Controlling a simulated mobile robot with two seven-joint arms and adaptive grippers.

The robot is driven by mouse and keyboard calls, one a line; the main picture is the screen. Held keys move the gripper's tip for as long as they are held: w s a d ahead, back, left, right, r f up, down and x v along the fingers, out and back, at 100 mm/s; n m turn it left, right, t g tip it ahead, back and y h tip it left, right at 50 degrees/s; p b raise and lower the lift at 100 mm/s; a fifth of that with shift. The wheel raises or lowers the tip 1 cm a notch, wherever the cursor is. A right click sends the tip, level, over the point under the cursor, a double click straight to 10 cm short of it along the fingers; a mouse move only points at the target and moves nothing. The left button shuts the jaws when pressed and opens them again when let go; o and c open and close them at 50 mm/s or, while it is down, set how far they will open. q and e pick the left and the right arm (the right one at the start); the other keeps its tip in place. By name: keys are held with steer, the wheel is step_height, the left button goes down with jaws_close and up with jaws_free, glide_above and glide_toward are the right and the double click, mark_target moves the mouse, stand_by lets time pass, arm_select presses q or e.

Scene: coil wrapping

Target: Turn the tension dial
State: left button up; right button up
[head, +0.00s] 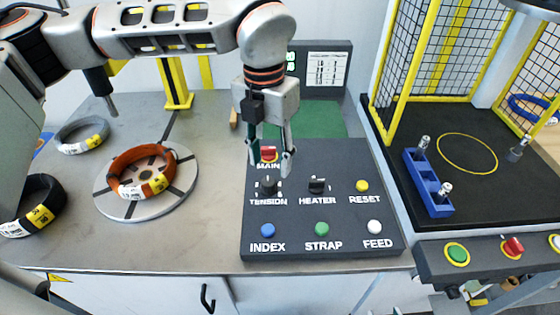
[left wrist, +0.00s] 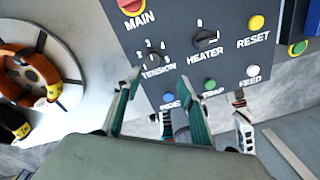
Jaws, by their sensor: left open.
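The tension dial (head: 267,186) is a dark knob on the black control panel (head: 340,240), above the white word TENSION. In the left wrist view the dial (left wrist: 153,60) shows with small numbers around it. My left gripper (head: 270,163) is open and empty, fingers pointing down, just above and behind the dial. In the left wrist view its fingertips (left wrist: 170,86) are spread apart near the TENSION label. I see no contact with the dial.
The red MAIN switch (head: 268,154) is close to the left fingers. The HEATER dial (head: 317,185) and several buttons share the panel. A turntable with an orange coil (head: 142,172) stands at left. A yellow-framed mesh cage (head: 402,60) stands at right.

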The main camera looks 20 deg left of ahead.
mark_target(268, 181)
arm_select(q)
steer(key=shift+w+a+r, duration=0.25)
steer(key=shift+w+a, duration=0.25)
steer(key=shift+f, duration=0.15)
step_height(268, 181, down, 7)
steer(key=shift+f, duration=0.15)
steer(key=c, duration=1.1)
